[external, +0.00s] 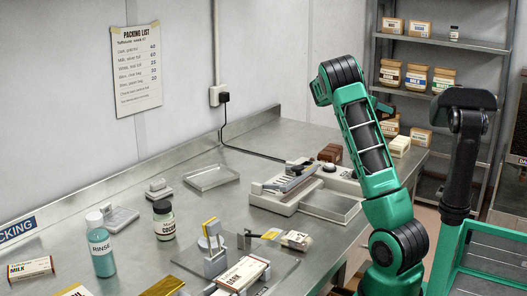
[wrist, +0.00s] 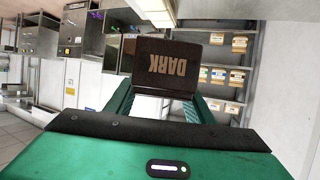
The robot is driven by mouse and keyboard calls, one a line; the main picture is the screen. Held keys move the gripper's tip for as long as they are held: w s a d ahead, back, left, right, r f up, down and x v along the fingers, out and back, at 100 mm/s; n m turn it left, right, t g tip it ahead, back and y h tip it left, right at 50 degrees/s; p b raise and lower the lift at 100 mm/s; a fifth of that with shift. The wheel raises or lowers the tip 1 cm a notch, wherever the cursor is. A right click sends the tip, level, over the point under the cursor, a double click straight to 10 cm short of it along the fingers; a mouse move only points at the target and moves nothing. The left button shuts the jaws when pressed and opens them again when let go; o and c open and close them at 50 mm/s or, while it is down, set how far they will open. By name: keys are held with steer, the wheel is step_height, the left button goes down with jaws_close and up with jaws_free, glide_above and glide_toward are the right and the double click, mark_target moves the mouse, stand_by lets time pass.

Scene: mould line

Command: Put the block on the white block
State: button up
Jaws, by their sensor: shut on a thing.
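A dark brown block marked DARK (wrist: 164,66) is between the two green fingers of my gripper (wrist: 163,88) in the wrist view. My gripper is shut on it and holds it in the air. In the external view my arm hides most of the gripper, and the held block cannot be made out. A cream-white block (external: 400,147) lies on the far right end of the steel bench, apart from the gripper. Another brown block (external: 331,153) lies on the bench to its left, behind the machine.
A grey machine with a tray (external: 328,203) stands on the bench (external: 185,200). A clear tray (external: 211,177), a cocoa jar (external: 164,222), a rinse bottle (external: 102,250) and a dark bar box (external: 242,273) stand nearer. A shelf with packets (external: 416,76) is behind the bench end.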

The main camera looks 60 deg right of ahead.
steer(key=x, duration=0.4)
steer(key=s+x, duration=0.1)
steer(key=x, duration=0.4)
steer(key=a+f+x, duration=0.1)
steer(key=x, duration=0.4)
steer(key=shift+s+f, duration=0.1)
steer(key=shift+s, duration=0.2)
steer(key=shift+f, duration=2)
steer(key=shift+f, duration=0.1)
steer(key=o, duration=1.5)
steer(key=shift+f, duration=0.1)
